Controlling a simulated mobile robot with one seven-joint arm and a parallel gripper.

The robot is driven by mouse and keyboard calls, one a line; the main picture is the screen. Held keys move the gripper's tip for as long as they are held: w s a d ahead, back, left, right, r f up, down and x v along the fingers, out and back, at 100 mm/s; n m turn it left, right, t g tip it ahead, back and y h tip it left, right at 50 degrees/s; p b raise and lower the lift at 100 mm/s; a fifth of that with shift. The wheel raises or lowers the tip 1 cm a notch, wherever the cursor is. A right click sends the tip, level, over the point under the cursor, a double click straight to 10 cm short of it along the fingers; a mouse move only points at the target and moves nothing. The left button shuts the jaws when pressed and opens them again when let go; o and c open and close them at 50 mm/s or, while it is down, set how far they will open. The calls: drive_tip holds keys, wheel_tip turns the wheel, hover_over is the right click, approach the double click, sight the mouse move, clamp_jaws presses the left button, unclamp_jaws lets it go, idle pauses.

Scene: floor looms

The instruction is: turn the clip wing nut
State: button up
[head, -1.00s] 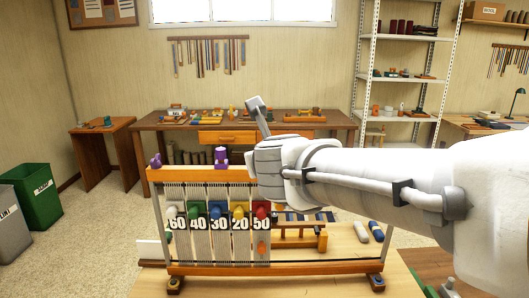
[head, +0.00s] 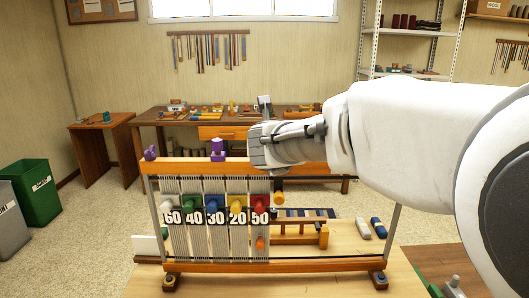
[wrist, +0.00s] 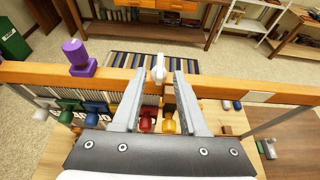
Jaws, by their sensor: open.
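A small white upright piece (wrist: 158,68), which looks like the wing nut, stands at the loom's orange top beam (wrist: 220,86) in the wrist view. My gripper (wrist: 160,76) is open, with one finger on each side of the white piece. I cannot tell whether either finger touches it. In the head view my gripper (head: 262,150) is over the right half of the top beam (head: 190,169) and hides the white piece. A purple block (head: 218,150) stands on the beam to its left; it also shows in the wrist view (wrist: 80,57). A purple knob (head: 151,153) sits at the beam's left end.
Coloured pegs with number tags, such as the red peg (head: 260,203), hang across the loom below the beam. A wooden rack (head: 300,236) and loose cylinders (head: 362,228) lie behind. A workbench (head: 155,118) stands at the back.

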drive_tip(key=x, duration=0.7)
drive_tip(key=shift+b, duration=0.3)
drive_tip(key=shift+s, duration=0.1)
clamp_jaws()
